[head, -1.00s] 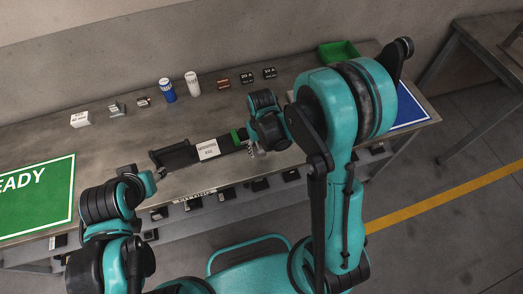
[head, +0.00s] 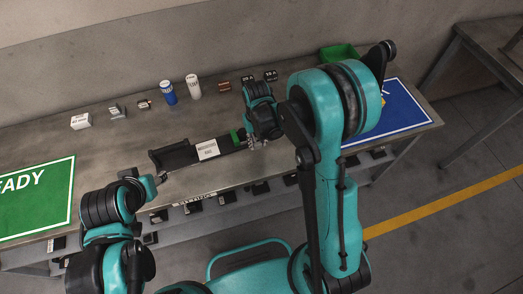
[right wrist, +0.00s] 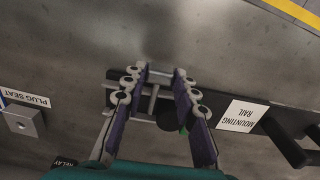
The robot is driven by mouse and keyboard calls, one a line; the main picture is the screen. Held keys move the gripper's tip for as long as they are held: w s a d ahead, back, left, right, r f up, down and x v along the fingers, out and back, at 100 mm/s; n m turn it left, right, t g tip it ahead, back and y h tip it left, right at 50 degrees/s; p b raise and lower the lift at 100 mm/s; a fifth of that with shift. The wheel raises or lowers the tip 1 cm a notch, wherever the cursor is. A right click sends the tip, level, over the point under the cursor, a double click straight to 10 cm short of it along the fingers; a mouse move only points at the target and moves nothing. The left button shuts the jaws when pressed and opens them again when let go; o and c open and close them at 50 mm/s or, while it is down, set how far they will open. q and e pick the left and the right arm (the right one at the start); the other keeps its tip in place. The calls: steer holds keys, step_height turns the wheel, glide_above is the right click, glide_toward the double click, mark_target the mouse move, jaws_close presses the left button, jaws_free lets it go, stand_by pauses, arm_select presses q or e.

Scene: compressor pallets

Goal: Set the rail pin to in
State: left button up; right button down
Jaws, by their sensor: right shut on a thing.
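The mounting rail (head: 185,155) is a dark bar with a white label, lying along the front half of the bench. A green part (head: 238,136) shows near its right end. My right gripper (head: 256,144) is at that end, pointing down. In the right wrist view my right gripper (right wrist: 165,95) has its purple-padded fingers around a dark round piece (right wrist: 170,119), apparently the rail pin, partly hidden by the fingers. The rail's label (right wrist: 243,115) lies to the right there. My left gripper (head: 158,177) is near the bench's front edge; its fingers are too small to read.
A white box (head: 81,121), a blue cylinder (head: 168,92), a white cylinder (head: 193,86) and small dark blocks stand along the back. A green bin (head: 338,54) is at the back right. A green READY mat (head: 38,196) lies left, a blue mat (head: 395,115) right.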

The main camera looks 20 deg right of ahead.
steer(key=shift+w, duration=0.6)
steer(key=c, duration=1.2)
jaws_free()
steer(key=shift+o, duration=0.2)
step_height(320, 180, up, 12)
